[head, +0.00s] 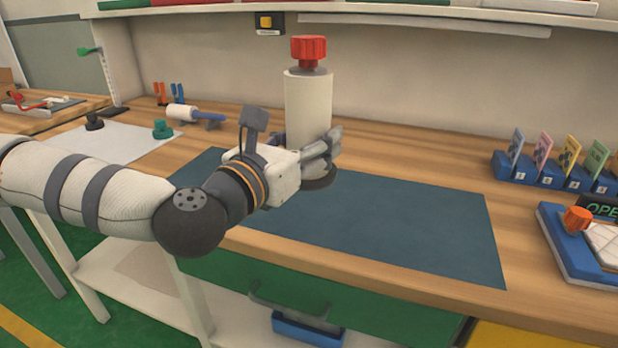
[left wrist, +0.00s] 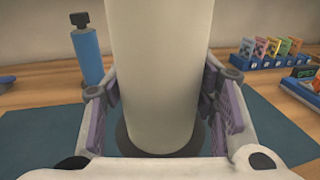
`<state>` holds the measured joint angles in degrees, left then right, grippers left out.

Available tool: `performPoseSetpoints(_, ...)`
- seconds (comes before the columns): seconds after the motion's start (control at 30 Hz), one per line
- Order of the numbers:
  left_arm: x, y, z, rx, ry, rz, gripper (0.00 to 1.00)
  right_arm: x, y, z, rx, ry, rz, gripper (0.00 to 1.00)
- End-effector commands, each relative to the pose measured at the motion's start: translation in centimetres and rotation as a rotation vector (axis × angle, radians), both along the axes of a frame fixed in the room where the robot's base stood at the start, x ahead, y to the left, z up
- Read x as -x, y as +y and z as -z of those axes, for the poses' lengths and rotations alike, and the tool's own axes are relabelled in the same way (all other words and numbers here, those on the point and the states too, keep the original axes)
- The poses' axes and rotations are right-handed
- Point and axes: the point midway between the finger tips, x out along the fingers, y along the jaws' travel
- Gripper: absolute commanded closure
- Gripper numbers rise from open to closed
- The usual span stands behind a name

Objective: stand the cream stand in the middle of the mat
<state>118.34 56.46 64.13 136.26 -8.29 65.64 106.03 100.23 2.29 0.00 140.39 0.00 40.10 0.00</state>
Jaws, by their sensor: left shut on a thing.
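The cream stand (head: 308,97) is an upright cream cylinder with a red knob on top and a dark round base. My left gripper (head: 328,146) is shut around its lower part, and the stand is over the dark blue mat (head: 400,215). I cannot tell for sure whether its base touches the mat. In the left wrist view the cream stand (left wrist: 160,70) fills the middle, between the two finger pads of my left gripper (left wrist: 160,105). The mat (left wrist: 270,130) shows on both sides. My right gripper is not in view.
At the back right stands a blue holder (head: 548,176) with several coloured cards. A blue tray (head: 570,245) with an orange knob is at the right edge. A white sheet (head: 115,140) with small items lies at the left. A blue bottle (left wrist: 86,50) shows in the left wrist view.

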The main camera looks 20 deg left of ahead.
Motion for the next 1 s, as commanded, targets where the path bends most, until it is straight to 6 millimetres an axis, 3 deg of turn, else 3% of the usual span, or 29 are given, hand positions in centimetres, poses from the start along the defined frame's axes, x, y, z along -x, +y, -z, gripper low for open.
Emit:
performPoseSetpoints(0.2, -5.5, 1.2, 3.3, 0.0, 0.0, -0.001, 1.0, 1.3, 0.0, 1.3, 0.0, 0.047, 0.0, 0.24)
performPoseSetpoints(0.4, -8.2, 1.7, 6.4, 0.001, -0.004, 0.001, 1.0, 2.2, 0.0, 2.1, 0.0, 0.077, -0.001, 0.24)
performPoseSetpoints(0.53, -9.0, 1.9, 7.2, 0.001, -0.008, 0.001, 1.0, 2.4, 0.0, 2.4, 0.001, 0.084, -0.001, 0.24)
performPoseSetpoints(0.73, -9.5, 2.0, 10.4, 0.001, -0.006, 0.002, 1.0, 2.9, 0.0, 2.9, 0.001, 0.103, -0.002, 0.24)
performPoseSetpoints(1.0, -9.5, 2.0, 10.5, 0.002, -0.012, 0.002, 1.0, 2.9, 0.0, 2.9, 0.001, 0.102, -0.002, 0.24)
